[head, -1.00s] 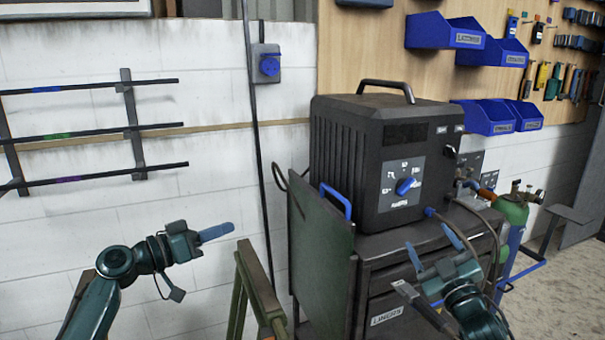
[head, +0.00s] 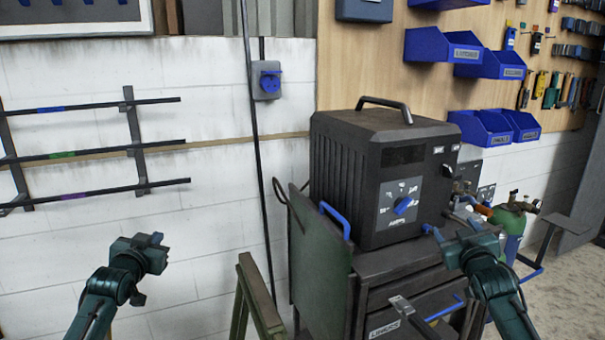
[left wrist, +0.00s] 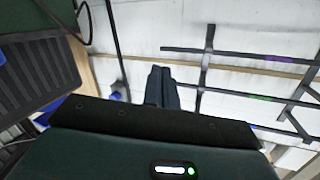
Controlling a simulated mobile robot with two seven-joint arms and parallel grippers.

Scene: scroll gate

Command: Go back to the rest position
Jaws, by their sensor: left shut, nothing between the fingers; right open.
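My left gripper (head: 156,240) is at the left in the head view, in front of the white wall and pointing away from me. Its two fingers (left wrist: 161,86) lie together in the left wrist view, with nothing between them. My right gripper (head: 455,230) is at the right in the head view, before the right side of the dark welding machine (head: 345,180).
The machine stands on a dark cabinet (head: 375,325) with a blue handle. A green metal stand (head: 262,300) is between my arms. A wall rack (head: 135,150) with dark bars is at left. Blue bins (head: 428,45) hang at upper right. A green cylinder (head: 515,222) stands at right.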

